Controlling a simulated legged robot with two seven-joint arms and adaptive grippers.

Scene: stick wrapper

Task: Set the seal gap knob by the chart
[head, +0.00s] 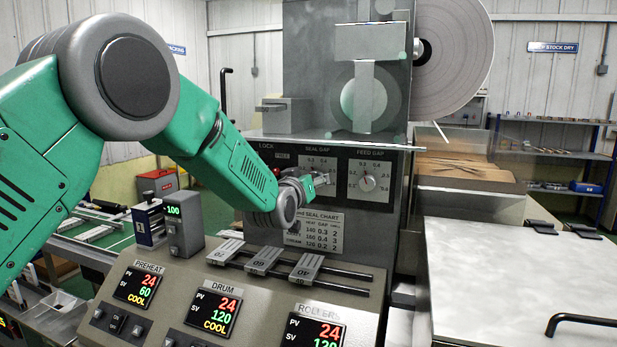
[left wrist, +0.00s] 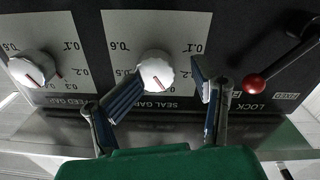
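The seal gap knob (left wrist: 155,72) is white with a short red mark and sits on a pale numbered dial plate in the left wrist view, which sees the panel upside down. My left gripper (left wrist: 168,80) is open, with its two fingers apart on either side of the knob; I cannot tell whether they touch it. In the head view my left gripper (head: 312,183) is at the seal gap dial and mostly hides the knob. The seal chart (head: 326,236) is below it, its left part covered by my wrist; its rows are small. My right gripper is not in view.
The feed gap knob (head: 367,184) is to the right of the seal gap dial. A red-balled lock lever (left wrist: 252,84) is on the dial's other side. Below are sliding blocks on rails (head: 265,259) and a sloped console with lit displays (head: 212,308).

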